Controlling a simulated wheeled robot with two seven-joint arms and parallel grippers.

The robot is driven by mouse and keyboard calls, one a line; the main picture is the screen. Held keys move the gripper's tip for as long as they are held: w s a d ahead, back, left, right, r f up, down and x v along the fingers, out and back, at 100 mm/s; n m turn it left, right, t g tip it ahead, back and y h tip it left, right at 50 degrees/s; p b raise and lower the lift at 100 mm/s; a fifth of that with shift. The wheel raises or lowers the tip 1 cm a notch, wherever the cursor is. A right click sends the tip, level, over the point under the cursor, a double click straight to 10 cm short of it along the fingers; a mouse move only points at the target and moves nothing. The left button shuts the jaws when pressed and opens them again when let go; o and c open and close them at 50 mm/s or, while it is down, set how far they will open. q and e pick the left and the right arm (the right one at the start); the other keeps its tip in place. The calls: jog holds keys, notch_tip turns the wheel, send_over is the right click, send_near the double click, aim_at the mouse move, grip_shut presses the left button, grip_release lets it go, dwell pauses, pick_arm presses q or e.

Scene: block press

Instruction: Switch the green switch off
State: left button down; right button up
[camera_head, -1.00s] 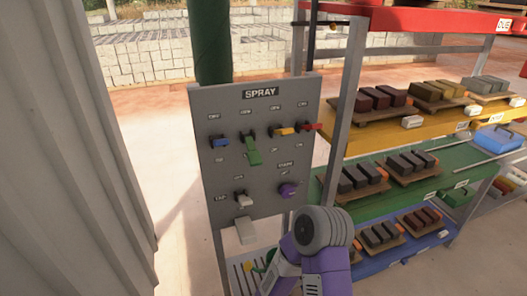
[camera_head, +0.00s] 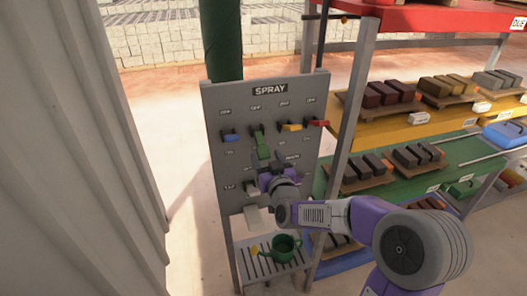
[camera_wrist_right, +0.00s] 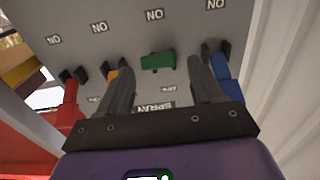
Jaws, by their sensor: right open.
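The green switch (camera_head: 262,148) is on the grey SPRAY panel (camera_head: 222,100), its lever hanging downward in the head view. My right gripper (camera_head: 268,165) is at the panel, just below and over the lever's lower end. The right wrist view shows the panel upside down. There the green switch (camera_wrist_right: 157,61) lies between my two spread, empty fingers, on the side of the ON labels. Contact cannot be made out. My left gripper is out of view.
Blue (camera_head: 231,138), yellow (camera_head: 291,127) and red (camera_head: 318,123) switches flank the green one closely. A green watering can (camera_head: 286,246) stands on the slatted shelf below. A brick rack is at right, a corrugated wall (camera_head: 70,150) at left.

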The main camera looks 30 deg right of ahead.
aim_at(264, 153)
jog(key=shift+x, duration=1.85)
grip_shut()
